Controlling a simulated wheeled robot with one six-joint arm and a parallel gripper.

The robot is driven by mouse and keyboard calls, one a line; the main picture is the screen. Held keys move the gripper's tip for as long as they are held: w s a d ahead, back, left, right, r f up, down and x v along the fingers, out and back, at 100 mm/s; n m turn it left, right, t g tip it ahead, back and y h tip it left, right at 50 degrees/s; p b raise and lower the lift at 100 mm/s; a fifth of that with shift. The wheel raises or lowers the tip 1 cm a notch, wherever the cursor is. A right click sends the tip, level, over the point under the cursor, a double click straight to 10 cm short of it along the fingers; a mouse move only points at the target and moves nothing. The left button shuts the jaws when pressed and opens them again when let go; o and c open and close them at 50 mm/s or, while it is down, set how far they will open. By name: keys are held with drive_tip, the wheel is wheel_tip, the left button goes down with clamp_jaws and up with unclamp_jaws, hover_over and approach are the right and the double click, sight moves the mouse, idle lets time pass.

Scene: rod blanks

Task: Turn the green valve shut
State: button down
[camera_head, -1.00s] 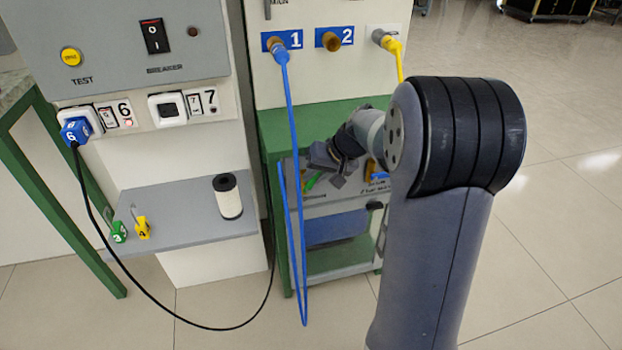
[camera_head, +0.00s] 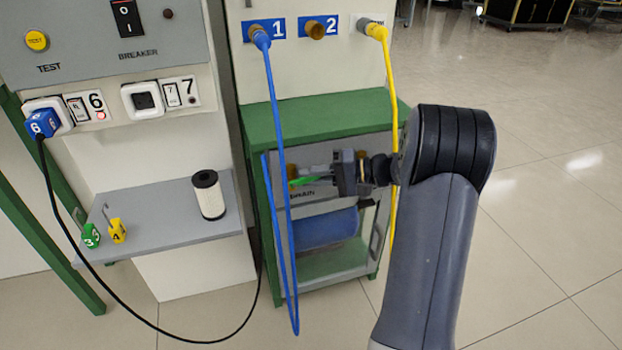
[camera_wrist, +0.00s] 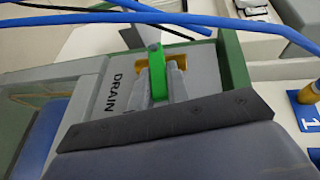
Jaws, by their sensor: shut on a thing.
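The green valve handle (camera_wrist: 157,75) stands on a brass body (camera_wrist: 140,78) on the grey panel marked DRAIN. My gripper (camera_wrist: 160,85) is shut on the handle, with one finger on each side of it in the wrist view. In the head view my gripper (camera_head: 308,175) reaches in from the right, under the green bench top. The green handle (camera_head: 312,179) shows there as a thin strip at the fingers, and the brass body is mostly hidden.
A blue hose (camera_head: 277,130) hangs in front of the panel, left of my gripper. A yellow hose (camera_head: 392,90) hangs close to my arm. A blue cylinder (camera_head: 325,229) lies below the panel. A shelf (camera_head: 150,240) at the left holds a white roll (camera_head: 208,194) and two tags.

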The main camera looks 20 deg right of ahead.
drive_tip(key=shift+f+m+y+b, duration=0.45)
drive_tip(key=shift+f+y, duration=0.1)
drive_tip(key=shift+y, duration=0.45)
drive_tip(key=shift+t, duration=0.3)
drive_tip(key=c, duration=1.4)
unclamp_jaws()
drive_tip(key=shift+o, duration=0.2)
drive_tip(key=shift+r, duration=0.1)
wheel_tip(320, 180, up, 10)
drive_tip(key=p, duration=0.4)
